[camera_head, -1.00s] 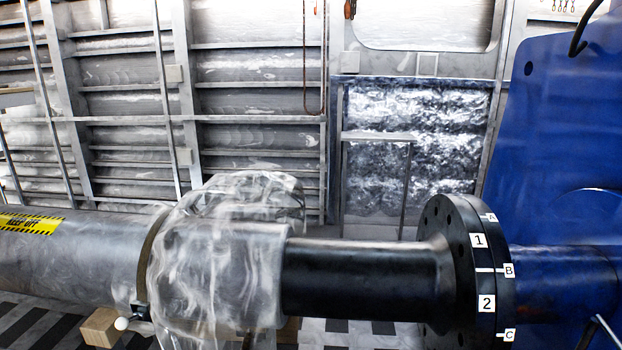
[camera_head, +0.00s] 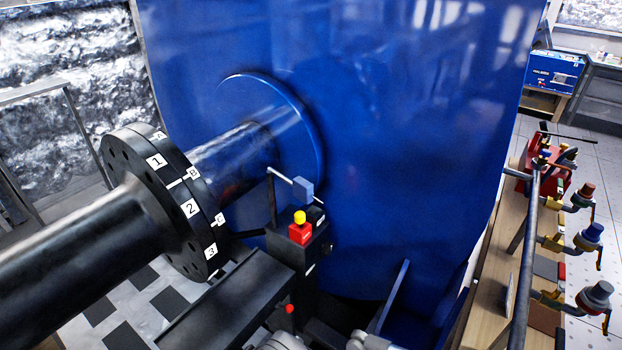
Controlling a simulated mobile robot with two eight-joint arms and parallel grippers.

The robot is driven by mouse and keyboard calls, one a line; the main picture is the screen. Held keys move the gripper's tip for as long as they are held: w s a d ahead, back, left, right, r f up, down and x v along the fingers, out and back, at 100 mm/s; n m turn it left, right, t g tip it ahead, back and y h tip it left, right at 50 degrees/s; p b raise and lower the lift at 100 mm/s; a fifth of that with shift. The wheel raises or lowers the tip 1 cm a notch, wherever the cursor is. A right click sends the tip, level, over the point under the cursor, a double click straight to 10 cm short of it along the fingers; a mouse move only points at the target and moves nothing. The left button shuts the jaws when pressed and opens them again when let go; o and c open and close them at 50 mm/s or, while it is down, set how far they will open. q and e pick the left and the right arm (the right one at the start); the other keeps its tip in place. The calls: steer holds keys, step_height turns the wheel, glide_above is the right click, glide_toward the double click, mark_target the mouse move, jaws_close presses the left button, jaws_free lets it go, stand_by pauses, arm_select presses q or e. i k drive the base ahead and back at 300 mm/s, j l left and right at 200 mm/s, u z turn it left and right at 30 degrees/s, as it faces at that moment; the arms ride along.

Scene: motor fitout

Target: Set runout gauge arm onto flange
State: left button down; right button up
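The black flange pair (camera_head: 168,225) is at left in the head view, on the black shaft (camera_head: 85,235). It has bolt holes and white labels 1, 2, 3 and A, B, C along its rim. Right of the flange stands a black block (camera_head: 290,255) with a red and yellow knob (camera_head: 300,228). A thin upright rod (camera_head: 271,195) rises there, with a light arm ending in a small blue-grey block (camera_head: 303,189). This looks like the gauge arm, but I cannot be sure. It appears apart from the flange.
A large blue motor housing (camera_head: 400,130) fills the middle behind the flange. A dark beam (camera_head: 225,305) runs below the flange. At right, a wooden bench (camera_head: 512,240) carries a grey pipe rail (camera_head: 526,260) and several clamp-like tools (camera_head: 590,235). A blue box (camera_head: 553,72) stands at the back right.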

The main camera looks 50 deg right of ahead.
mark_target(302, 189)
steer(key=z, duration=1.7)
